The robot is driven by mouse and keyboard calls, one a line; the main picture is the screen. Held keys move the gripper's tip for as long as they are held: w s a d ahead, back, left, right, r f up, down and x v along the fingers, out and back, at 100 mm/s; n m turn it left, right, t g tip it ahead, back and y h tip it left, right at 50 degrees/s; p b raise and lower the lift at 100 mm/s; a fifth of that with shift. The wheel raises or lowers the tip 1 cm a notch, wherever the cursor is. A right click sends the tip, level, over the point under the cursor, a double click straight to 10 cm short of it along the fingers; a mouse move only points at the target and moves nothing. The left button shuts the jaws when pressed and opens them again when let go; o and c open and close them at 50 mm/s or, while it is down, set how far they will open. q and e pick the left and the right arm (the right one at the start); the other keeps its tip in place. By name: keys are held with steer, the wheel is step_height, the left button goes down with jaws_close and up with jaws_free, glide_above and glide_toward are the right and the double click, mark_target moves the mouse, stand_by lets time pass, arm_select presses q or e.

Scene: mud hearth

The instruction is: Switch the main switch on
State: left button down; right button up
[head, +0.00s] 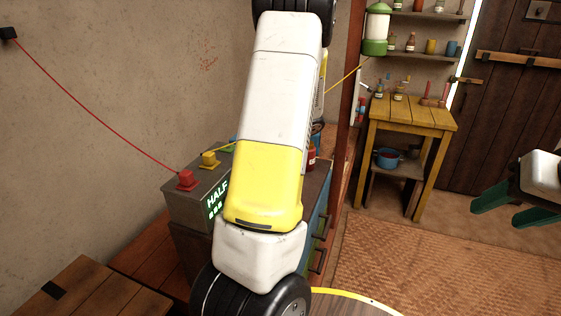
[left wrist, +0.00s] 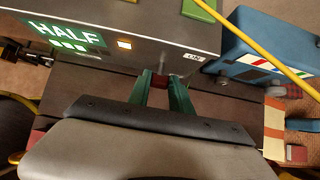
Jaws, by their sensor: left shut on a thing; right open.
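The grey power box (head: 190,200) has a lit display reading HALF, and it also shows in the left wrist view (left wrist: 130,48). An ON label (left wrist: 193,57) is on its face. My left gripper (left wrist: 161,78) is at this face with its green fingers shut on a small dark red piece (left wrist: 160,83), which looks like the main switch's handle, left of the label. A short grey stem shows just beyond it. In the head view my left arm hides this gripper and the switch. My right gripper (head: 508,208) is open and empty at the right, over the floor.
Red (head: 186,180) and yellow (head: 209,159) terminals with cables top the box. A blue case (left wrist: 262,58) stands beside it, with a yellow cable crossing above. A wooden table (head: 415,114) stands farther back. The woven mat (head: 440,255) has free room.

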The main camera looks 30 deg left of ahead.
arm_select(q)
steer(key=c, duration=1.4)
jaws_free()
steer(key=shift+c, duration=0.2)
steer(key=v, duration=0.8)
